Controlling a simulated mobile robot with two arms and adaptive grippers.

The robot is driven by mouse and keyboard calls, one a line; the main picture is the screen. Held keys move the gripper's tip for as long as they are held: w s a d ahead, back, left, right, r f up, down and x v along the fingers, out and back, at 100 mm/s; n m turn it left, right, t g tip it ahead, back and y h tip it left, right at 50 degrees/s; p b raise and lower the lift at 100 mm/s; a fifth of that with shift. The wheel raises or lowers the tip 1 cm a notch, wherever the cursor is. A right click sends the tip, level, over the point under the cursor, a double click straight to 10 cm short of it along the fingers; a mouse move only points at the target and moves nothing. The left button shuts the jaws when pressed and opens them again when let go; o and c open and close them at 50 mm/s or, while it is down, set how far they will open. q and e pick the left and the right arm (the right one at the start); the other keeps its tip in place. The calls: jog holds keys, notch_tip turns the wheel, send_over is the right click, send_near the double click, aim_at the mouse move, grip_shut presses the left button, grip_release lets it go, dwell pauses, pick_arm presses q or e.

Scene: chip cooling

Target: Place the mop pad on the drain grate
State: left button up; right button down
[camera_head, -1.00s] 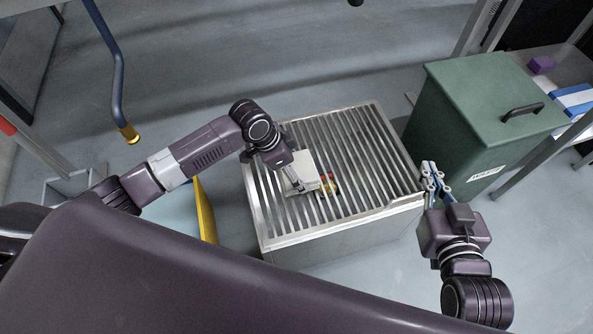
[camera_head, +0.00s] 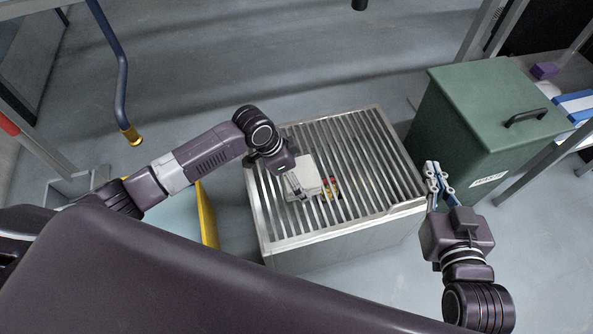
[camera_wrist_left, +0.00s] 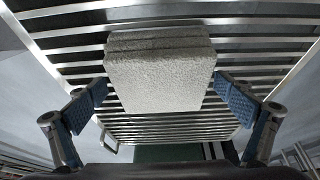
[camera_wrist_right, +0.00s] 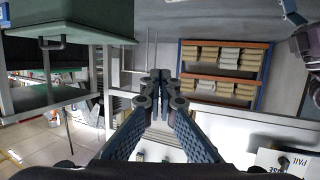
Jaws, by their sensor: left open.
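The pale mop pad (camera_wrist_left: 159,77) looks like a thick, textured light block in the left wrist view. It lies on the drain grate (camera_head: 375,150), whose metal slats show around it. In the head view the pad (camera_head: 303,172) sits on the left-middle of the grate, partly hidden by my left gripper (camera_head: 300,190). In the left wrist view my left gripper (camera_wrist_left: 165,108) has its fingers spread wide, one on each side of the pad and apart from it. My right gripper (camera_head: 438,175) is beside the grate's right edge, its fingertips together and nothing seen between them.
A green lidded bin (camera_head: 475,125) stands right of the grate. A table with a purple block (camera_head: 544,70) and a blue-and-white item (camera_head: 576,104) is at the far right. A yellow-edged panel (camera_head: 207,215) stands left of the grate. The floor behind is clear.

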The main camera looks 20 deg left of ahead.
aim_at(298, 173)
pick_arm(q)
jog(key=shift+r, duration=0.25)
jog(key=p+v, duration=0.2)
jog(key=v, duration=0.3)
jog(key=shift+s+a+r, duration=0.1)
jog(key=shift+a+r, duration=0.1)
jog(key=shift+r, duration=0.1)
jog(key=p+v, duration=0.2)
jog(key=v, duration=0.4)
jog(key=s+d+f+n+t, duration=0.1)
jog(key=s+d+f+n, duration=0.15)
jog(key=s+d, duration=0.5)
jog(key=s+a+n+y, duration=0.3)
jog(key=s+a+n, duration=0.3)
jog(key=s+a, duration=0.3)
jog(key=s, duration=0.4)
jog(key=shift+s+a+n, duration=0.2)
jog(key=shift+a+n, duration=0.15)
pick_arm(e)
jog(key=s+d+f+g+h, duration=0.1)
jog(key=s+d+f+g, duration=0.2)
jog(key=s+f+g, duration=0.2)
jog(key=s+d+f+g+h, duration=0.2)
jog(key=s+f+g, duration=0.4)
jog(key=s, duration=0.7)
notch_tip(298, 173, down, 3)
jog(key=shift+d+r+m, duration=0.1)
jog(key=shift+d+m, duration=0.2)
jog(key=shift+d, duration=0.45)
